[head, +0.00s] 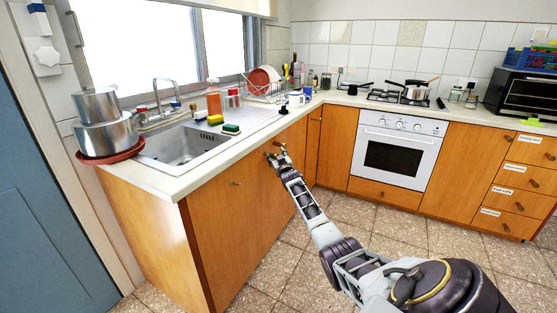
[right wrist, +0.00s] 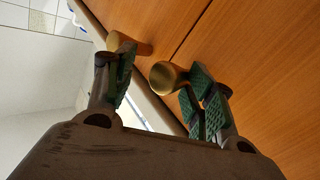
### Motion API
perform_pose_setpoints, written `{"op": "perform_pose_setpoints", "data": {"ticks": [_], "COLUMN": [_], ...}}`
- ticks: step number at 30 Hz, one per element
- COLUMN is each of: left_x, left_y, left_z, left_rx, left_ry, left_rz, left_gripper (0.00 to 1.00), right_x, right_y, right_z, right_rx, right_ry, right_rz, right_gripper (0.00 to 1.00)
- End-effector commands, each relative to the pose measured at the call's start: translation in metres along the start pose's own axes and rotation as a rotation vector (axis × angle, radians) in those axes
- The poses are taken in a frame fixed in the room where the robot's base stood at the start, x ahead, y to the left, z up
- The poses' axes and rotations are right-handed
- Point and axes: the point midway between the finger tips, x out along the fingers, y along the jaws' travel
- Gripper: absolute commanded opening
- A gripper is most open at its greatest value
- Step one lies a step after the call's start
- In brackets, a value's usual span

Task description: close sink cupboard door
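The sink cupboard is the wooden unit under the sink, and its door (head: 225,215) shows a small knob (head: 235,183) in the head view. My right gripper (head: 275,152) is at the upper right part of the cupboard front. In the right wrist view my right gripper (right wrist: 160,85) has its fingers apart. A brass knob (right wrist: 165,77) shows between them, beside the right finger. A second brass knob (right wrist: 115,40) is by the left fingertip. A seam runs between the wooden panels (right wrist: 245,60). I cannot tell whether a door stands slightly ajar. My left gripper is out of view.
The counter (head: 255,124) overhangs the cupboard front, with the sink (head: 185,147) set in it. Pots (head: 105,125) stand at its left end. The white oven (head: 395,152) and drawers (head: 515,190) line the back and right. The tiled floor (head: 270,275) is clear.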

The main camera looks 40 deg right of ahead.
Motion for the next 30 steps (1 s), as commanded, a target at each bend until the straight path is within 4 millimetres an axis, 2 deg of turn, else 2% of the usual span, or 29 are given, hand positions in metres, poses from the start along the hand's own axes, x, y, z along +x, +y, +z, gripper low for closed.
{"op": "perform_pose_setpoints", "data": {"ticks": [1, 4, 14, 30], "left_x": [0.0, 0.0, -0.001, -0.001], "left_y": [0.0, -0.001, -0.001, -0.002], "left_z": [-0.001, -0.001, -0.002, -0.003], "left_rx": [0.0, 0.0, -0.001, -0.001], "left_ry": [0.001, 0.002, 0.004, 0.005], "left_rz": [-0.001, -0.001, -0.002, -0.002], "left_gripper": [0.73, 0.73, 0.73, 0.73], "right_x": [-0.002, -0.003, -0.016, -0.05], "right_y": [0.001, 0.0, -0.001, -0.001], "right_z": [0.01, 0.01, 0.006, 0.001], "right_rx": [-0.004, -0.004, -0.002, -0.001], "right_ry": [-0.018, -0.018, -0.009, -0.002], "right_rz": [0.001, 0.0, -0.001, -0.001], "right_gripper": [0.5, 0.5, 0.5, 0.5]}}
